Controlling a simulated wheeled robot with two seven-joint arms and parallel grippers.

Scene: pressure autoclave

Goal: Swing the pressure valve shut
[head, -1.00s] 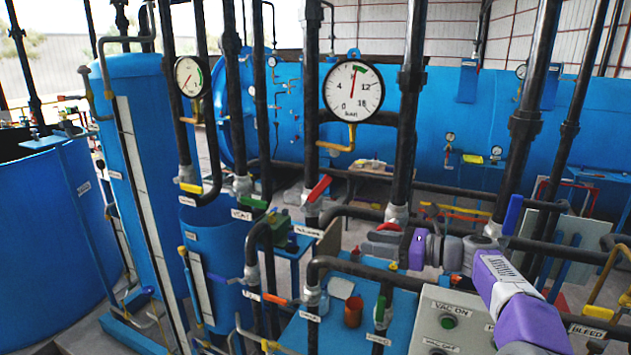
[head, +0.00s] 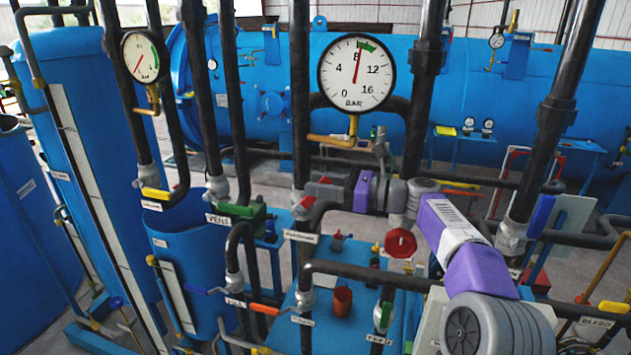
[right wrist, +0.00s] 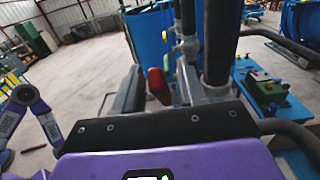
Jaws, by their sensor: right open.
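The pressure valve's red handle (head: 306,203) is on the black upright pipe below the large gauge in the head view, beside a label on the pipe. My right gripper (head: 325,192) is at this handle and hides part of it. In the right wrist view the red handle (right wrist: 155,82) shows between the two dark fingers of my right gripper (right wrist: 153,90), which are apart. I cannot tell whether either finger touches the handle. The large gauge (head: 356,72) has its needle near 8. My left gripper is not in view.
Black upright pipes (head: 298,100) stand close around the right gripper. A blue table (head: 340,330) with an orange-brown cup (head: 342,300) lies below.

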